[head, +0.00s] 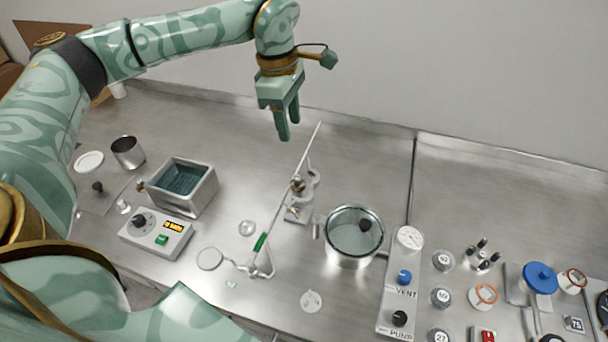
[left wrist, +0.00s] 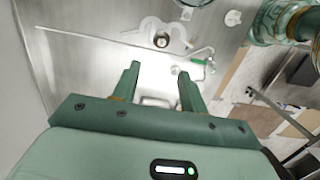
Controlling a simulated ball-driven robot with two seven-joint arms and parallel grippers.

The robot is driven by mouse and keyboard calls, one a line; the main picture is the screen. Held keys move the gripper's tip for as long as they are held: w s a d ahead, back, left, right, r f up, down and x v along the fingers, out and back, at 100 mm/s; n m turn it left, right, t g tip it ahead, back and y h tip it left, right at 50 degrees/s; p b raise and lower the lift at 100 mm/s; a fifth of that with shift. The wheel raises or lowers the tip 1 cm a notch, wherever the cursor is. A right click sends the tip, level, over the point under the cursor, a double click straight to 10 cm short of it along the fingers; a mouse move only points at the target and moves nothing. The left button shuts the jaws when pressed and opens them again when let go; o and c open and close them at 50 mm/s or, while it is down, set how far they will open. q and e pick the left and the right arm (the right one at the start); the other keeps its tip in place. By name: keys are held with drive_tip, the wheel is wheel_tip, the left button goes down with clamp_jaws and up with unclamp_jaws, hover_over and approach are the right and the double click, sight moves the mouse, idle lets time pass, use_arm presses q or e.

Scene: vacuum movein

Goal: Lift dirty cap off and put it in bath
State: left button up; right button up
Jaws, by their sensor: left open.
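The bath (head: 204,187) is an open grey metal box with dark teal liquid in it, on the left of the bench in the head view. No piece is clearly recognisable as the dirty cap. A small clamp stand (head: 298,205) with a round metal knob stands mid-bench, beside a long thin rod. It also shows in the left wrist view (left wrist: 161,41). My left gripper (head: 289,122) points down, open and empty, high behind the stand and well apart from the bath. Its two fingers also show in the left wrist view (left wrist: 157,85). My right gripper is out of view.
A control box (head: 155,233) with an orange display stands in front of the bath. A glass vessel (head: 354,238) with a dark knob stands right of the stand, beside the VENT and PUMP panel (head: 400,285). Jars crowd the right. The back of the bench is mostly clear.

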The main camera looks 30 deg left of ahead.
use_arm(q)
approach(298, 177)
drive_tip(key=f, duration=0.1)
drive_tip(key=f+b, duration=0.1)
drive_tip(key=f, duration=0.1)
drive_tip(key=shift+w+d+f, duration=0.15)
drive_tip(key=shift+w+d, duration=0.05)
drive_tip(key=shift+s+f, duration=0.1)
drive_tip(key=shift+f, duration=0.3)
drive_tip(key=f, duration=0.3)
drive_tip(key=f+b, duration=0.1)
drive_tip(key=shift+d+f, duration=0.3)
drive_tip(key=shift+f, duration=0.1)
drive_tip(key=shift+r, duration=0.1)
clamp_jaws()
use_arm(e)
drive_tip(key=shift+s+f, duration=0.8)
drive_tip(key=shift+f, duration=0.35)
